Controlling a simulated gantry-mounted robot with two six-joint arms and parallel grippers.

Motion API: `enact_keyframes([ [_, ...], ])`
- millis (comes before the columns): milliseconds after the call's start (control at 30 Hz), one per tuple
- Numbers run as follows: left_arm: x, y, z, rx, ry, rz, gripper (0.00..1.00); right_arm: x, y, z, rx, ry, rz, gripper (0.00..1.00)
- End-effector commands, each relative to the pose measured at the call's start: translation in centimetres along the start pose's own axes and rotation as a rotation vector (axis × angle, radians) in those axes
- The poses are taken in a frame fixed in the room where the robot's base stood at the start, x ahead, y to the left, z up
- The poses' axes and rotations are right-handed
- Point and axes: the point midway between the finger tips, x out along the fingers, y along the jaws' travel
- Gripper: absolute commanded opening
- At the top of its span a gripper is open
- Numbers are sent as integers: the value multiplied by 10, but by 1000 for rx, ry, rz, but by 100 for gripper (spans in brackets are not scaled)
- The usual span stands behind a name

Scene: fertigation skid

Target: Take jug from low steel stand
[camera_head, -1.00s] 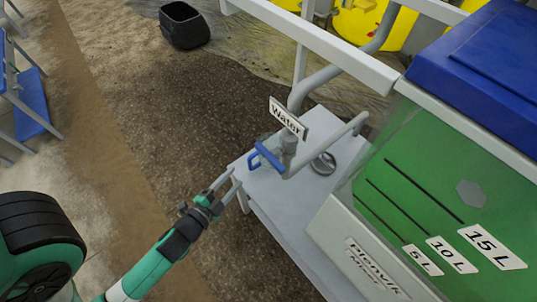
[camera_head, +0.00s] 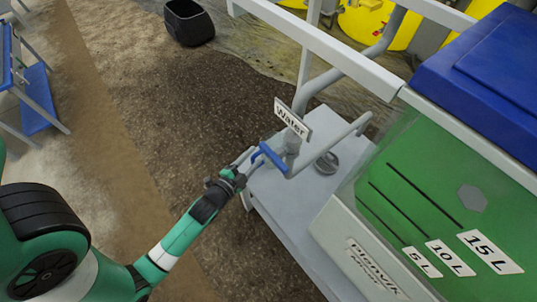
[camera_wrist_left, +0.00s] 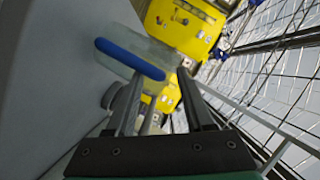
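A blue handle (camera_head: 269,158), which looks like the jug's, stands out beside the pipe under the "Water" sign, above the low steel stand (camera_head: 285,205). In the left wrist view the blue handle (camera_wrist_left: 130,59) crosses just ahead of the fingers, with a pale translucent body (camera_wrist_left: 150,42) behind it that seems to be the jug. My left gripper (camera_head: 255,159) is open at the handle; it also shows in the left wrist view (camera_wrist_left: 160,76). I cannot tell whether the fingers touch the handle. My right gripper is not in view.
The "Water" sign (camera_head: 292,118) and a grey pipe (camera_head: 330,148) crowd the handle. A round metal part (camera_head: 326,163) sits on the stand. A green tank (camera_head: 430,190) with a blue lid (camera_head: 485,75) bounds the right. A black bucket (camera_head: 188,22) stands behind on open ground.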

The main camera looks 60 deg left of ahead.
Motion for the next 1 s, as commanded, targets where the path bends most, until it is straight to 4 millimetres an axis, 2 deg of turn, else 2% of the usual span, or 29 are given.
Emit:
enact_keyframes([
  [33,0,0,0,0,0,0,42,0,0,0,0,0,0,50],
  [267,0,0,0,0,0,0,1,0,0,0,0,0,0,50],
  [1000,-1,2,1,0,-4,5,0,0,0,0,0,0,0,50],
])
